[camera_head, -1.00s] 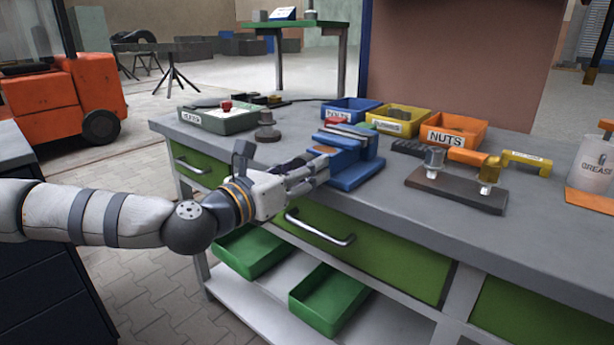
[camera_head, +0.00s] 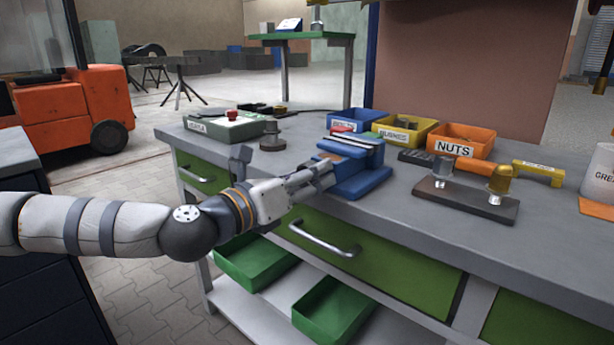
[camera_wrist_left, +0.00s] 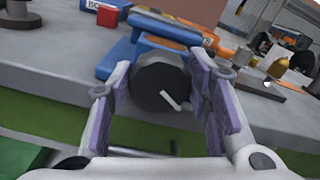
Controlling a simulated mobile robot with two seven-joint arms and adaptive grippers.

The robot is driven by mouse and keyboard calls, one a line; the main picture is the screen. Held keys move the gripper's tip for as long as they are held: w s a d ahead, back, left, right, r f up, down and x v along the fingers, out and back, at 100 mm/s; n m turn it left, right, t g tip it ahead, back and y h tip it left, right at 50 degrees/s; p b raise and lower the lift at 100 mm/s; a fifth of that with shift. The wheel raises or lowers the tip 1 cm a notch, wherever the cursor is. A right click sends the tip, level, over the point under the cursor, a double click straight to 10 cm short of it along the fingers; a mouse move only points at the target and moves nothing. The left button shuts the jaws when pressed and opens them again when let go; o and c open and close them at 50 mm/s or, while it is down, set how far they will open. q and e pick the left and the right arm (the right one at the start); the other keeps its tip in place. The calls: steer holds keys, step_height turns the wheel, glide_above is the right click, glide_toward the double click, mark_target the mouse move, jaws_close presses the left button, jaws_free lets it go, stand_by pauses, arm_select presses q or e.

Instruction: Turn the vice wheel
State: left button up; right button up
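The blue vice (camera_head: 350,165) sits at the front edge of the grey workbench. In the left wrist view its dark round wheel (camera_wrist_left: 152,85), with a small pale handle (camera_wrist_left: 170,100), faces me below the blue vice body (camera_wrist_left: 150,45). My left gripper (camera_head: 322,178) reaches in from the left at the vice's front. In the left wrist view my left gripper's fingers (camera_wrist_left: 158,82) lie on both sides of the wheel, close against its rim. In the head view the fingers hide the wheel. My right gripper is not in view.
A drawer handle (camera_head: 322,238) juts out below my left gripper. Green bins (camera_head: 333,310) stand on the lower shelf.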

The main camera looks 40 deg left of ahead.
mark_target(307, 164)
arm_select(q)
steer(key=shift+o, duration=1.3)
step_height(307, 164, up, 10)
steer(key=shift+r, duration=0.1)
